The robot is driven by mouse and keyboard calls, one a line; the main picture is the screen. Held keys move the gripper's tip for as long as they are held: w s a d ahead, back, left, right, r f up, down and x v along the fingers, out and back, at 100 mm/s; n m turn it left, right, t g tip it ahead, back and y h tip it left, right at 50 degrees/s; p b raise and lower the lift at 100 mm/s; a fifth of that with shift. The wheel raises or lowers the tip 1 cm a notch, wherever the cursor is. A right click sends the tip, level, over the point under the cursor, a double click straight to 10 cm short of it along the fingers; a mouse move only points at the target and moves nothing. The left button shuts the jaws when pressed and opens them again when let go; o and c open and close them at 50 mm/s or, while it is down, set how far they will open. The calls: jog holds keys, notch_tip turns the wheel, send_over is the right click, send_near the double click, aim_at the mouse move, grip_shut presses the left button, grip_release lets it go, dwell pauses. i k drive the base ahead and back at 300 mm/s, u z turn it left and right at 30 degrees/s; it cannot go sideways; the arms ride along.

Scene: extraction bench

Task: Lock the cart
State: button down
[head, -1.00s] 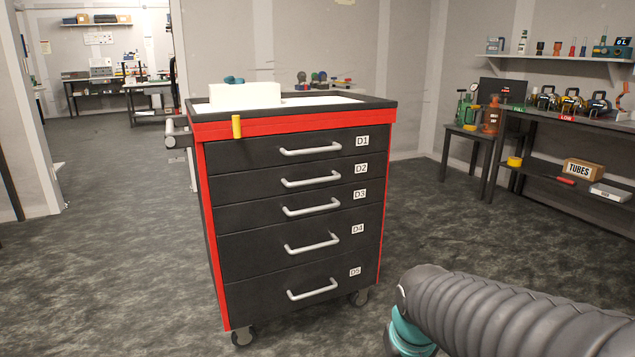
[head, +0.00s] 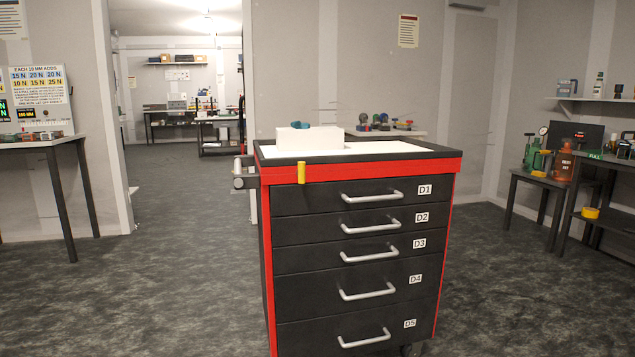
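The cart (head: 265,270) is a red and black drawer cabinet on casters, standing upright in the middle of the head view. Its drawers, labelled D1 to D5, all look shut, each with a silver bar handle. A small yellow tab (head: 301,173) hangs upright at the top left of its front, by the red rim. A grey push handle (head: 243,175) sticks out on its left side. A white box (head: 308,139) with teal items on it sits on the white top. My gripper is out of view.
A table (head: 40,142) with a sign board (head: 40,100) stands at the left. A doorway behind leads to a back room with benches (head: 175,111). Benches with bottles (head: 563,160) and a shelf (head: 605,101) are at the right. The floor (head: 150,260) left of the cart is clear.

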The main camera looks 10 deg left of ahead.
aim_at(300, 172)
jog(key=k, duration=0.6)
jog(key=u, duration=0.4)
jog(key=i, duration=1.4)
jog(key=z, duration=0.6)
